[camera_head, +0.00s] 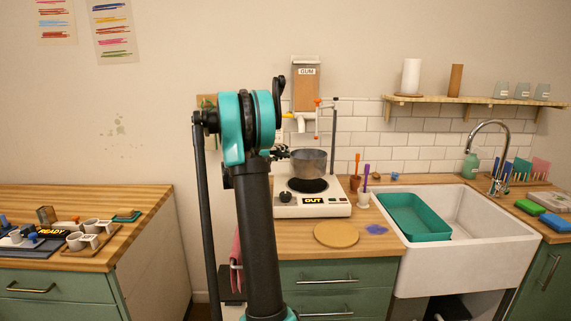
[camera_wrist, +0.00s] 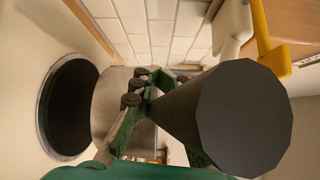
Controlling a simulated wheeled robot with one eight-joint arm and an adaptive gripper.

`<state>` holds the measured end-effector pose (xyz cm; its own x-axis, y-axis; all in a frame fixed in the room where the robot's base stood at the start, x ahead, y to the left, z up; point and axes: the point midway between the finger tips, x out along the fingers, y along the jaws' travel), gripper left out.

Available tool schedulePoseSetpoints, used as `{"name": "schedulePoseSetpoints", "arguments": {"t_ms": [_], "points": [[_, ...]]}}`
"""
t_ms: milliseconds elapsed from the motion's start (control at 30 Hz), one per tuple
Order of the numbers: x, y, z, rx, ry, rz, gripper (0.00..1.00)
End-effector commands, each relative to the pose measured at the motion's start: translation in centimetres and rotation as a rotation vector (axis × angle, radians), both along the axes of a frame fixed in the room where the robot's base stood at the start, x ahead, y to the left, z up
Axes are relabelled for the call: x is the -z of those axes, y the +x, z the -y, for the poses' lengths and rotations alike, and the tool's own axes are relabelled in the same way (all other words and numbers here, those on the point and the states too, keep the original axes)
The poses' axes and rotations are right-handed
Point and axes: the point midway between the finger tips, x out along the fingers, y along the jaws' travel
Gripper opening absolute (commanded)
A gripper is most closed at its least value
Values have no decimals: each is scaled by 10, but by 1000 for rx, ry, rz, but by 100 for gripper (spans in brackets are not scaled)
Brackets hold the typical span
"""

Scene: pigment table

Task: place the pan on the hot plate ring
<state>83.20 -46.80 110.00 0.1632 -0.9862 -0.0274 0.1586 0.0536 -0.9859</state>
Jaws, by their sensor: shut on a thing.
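The grey metal pan (camera_head: 310,163) hangs level just above the black hot plate ring (camera_head: 304,186), with a small gap seeming to show between them. The ring is on a white hot plate (camera_head: 327,208) with a label reading OUT. My gripper (camera_head: 281,153) is shut on the pan's handle, at the left of the pan. In the wrist view the dark handle (camera_wrist: 240,120) fills the near right, between my green fingers (camera_wrist: 140,105). The grey pan body (camera_wrist: 107,98) shows behind them, and the ring (camera_wrist: 70,108) lies to the left, apart from it.
A gum dispenser (camera_head: 305,88) and a pipe stand (camera_head: 334,130) are behind the hot plate. Cups with tools (camera_head: 355,184) stand close on its right. A round cork mat (camera_head: 336,235) lies in front. The sink (camera_head: 480,228) with a teal tray (camera_head: 414,216) is further right.

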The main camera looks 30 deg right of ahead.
Motion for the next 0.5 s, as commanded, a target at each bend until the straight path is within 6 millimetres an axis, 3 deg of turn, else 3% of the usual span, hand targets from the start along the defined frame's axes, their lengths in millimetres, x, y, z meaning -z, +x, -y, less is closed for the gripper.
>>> {"name": "schedulePoseSetpoints", "arguments": {"t_ms": [333, 500], "points": [[37, 0, 0, -1, -2, -2, 0], [41, 0, 0, -1, -2, -2, 0]]}}
